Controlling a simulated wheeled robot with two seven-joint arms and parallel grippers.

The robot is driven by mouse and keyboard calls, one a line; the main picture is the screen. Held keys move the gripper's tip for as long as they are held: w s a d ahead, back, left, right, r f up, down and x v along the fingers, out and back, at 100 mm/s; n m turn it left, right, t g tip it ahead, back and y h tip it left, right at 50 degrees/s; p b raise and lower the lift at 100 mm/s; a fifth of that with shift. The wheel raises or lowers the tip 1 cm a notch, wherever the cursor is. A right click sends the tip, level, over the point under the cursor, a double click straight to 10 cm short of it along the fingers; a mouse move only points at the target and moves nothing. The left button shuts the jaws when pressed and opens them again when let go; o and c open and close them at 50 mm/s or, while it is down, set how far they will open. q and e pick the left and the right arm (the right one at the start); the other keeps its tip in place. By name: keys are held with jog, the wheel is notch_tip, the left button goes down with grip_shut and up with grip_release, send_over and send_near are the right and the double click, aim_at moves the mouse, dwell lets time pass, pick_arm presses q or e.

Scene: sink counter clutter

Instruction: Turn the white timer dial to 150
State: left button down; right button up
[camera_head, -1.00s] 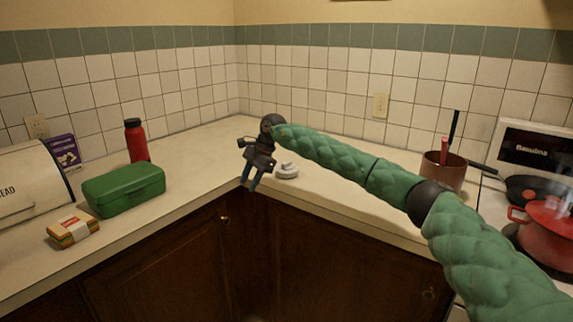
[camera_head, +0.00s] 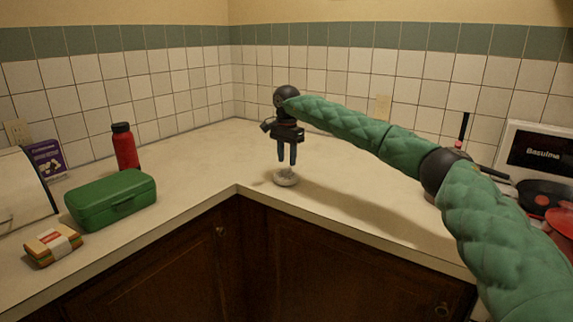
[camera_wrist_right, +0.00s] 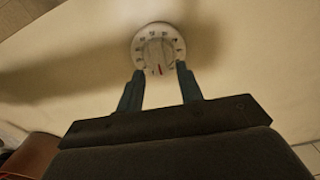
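The white timer dial (camera_head: 286,177) lies on the counter near its inner corner, in the middle of the head view. In the right wrist view the dial (camera_wrist_right: 158,48) shows a ring of dark marks and a red pointer line toward the gripper. My right gripper (camera_head: 286,163) points down just above the dial, its two fingers apart. In the right wrist view the gripper (camera_wrist_right: 160,75) is open, with the fingertips near the dial's lower edge; I cannot tell whether they touch it. The dial's numbers are too small to read. My left gripper is not in view.
A green lunch box (camera_head: 110,198), a red bottle (camera_head: 125,147), a wrapped sandwich (camera_head: 52,245) and a bread box (camera_head: 20,192) stand on the left counter. A dark pan (camera_head: 540,194) and red pot (camera_head: 562,224) are at the right. The counter around the dial is clear.

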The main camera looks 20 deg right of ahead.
aim_at(286, 171)
notch_tip(286, 171, down, 2)
jog(key=shift+s, duration=0.15)
jog(key=shift+f, duration=0.45)
grip_shut()
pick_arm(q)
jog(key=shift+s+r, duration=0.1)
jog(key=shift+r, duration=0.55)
